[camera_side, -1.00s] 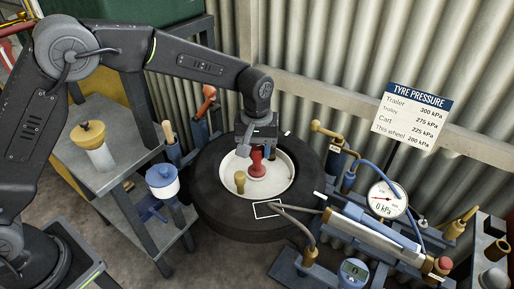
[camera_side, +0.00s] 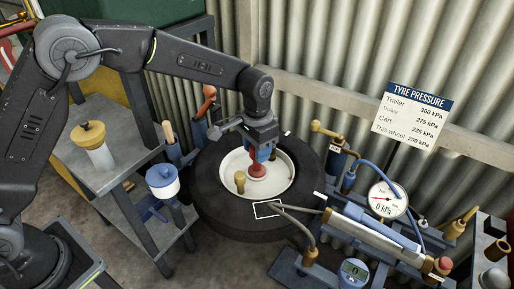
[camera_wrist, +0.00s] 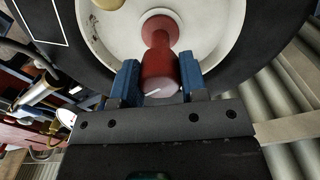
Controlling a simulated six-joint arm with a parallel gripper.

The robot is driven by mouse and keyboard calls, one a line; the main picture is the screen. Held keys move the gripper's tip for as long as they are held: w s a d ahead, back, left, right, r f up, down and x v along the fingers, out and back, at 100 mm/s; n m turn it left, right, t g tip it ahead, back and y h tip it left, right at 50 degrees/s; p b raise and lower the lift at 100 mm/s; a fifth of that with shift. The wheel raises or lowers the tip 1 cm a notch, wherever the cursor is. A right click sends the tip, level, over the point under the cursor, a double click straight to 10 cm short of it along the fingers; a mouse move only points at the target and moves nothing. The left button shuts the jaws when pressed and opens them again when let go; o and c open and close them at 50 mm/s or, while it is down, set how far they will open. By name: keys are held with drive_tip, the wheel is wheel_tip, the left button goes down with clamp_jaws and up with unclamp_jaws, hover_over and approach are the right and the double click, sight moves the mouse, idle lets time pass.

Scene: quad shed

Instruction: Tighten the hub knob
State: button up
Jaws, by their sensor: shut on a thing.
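The red hub knob (camera_side: 257,171) stands on the cream hub (camera_side: 284,181) in the middle of the black tyre (camera_side: 212,211). My gripper (camera_side: 262,153) is over the hub with its blue fingers around the knob's upper part. In the wrist view the gripper (camera_wrist: 160,82) is shut on the knob (camera_wrist: 160,65), one finger on each side, and a white mark shows on the knob's near end. A brass-coloured valve cap or post (camera_side: 240,181) stands on the hub to the left of the knob, apart from the gripper.
A tyre pressure sign (camera_side: 411,117) is behind. A grey shelf (camera_side: 125,170) with a brass-topped jar (camera_side: 92,145) is at left. A corrugated wall (camera_side: 330,50) closes the back.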

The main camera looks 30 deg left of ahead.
drive_tip(key=shift+m, duration=0.5)
idle(0.3)
drive_tip(key=o, duration=0.9)
wheel_tip(320, 180, up, 14)
drive_tip(key=shift+f, duration=0.1)
